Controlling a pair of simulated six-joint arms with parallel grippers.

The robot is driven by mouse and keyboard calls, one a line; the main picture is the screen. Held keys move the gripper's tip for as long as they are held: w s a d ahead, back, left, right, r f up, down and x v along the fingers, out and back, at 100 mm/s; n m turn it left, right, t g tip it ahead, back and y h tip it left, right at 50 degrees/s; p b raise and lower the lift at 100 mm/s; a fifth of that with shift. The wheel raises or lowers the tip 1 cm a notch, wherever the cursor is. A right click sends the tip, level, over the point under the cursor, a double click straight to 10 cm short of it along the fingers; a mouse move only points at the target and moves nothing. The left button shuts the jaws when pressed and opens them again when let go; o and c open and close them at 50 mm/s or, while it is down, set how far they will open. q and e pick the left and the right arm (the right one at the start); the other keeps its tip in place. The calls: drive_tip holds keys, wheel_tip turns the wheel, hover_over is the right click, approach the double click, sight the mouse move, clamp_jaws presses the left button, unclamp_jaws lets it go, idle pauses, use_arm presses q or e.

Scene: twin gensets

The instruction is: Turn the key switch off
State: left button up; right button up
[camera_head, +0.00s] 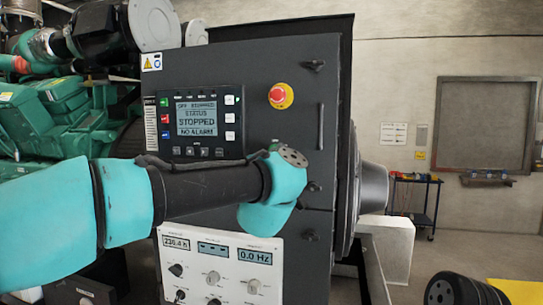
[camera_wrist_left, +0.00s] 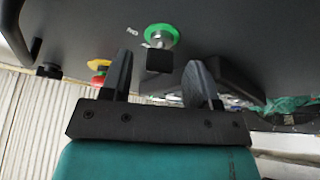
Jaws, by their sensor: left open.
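The key switch (camera_wrist_left: 161,37) shows in the left wrist view as a green ring with a metal centre on the dark cabinet face, with a small white label beside it. A black key (camera_wrist_left: 160,61) sticks out of it. My left gripper (camera_wrist_left: 158,70) is open, with one finger on each side of the key and a gap visible on both sides. In the head view my left wrist covers most of the switch area, and the fingers are hidden. My right gripper is not in view.
The red emergency stop (camera_head: 281,96) sits above my wrist, near the left gripper. The controller screen (camera_head: 197,118) reads STOPPED. A vertical handle (camera_head: 321,127) is to the right. A white panel (camera_head: 222,268) with knobs lies below my arm.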

use_arm(q)
drive_tip(key=shift+x, duration=0.8)
drive_tip(key=shift+c, duration=0.2)
drive_tip(key=c, duration=0.9)
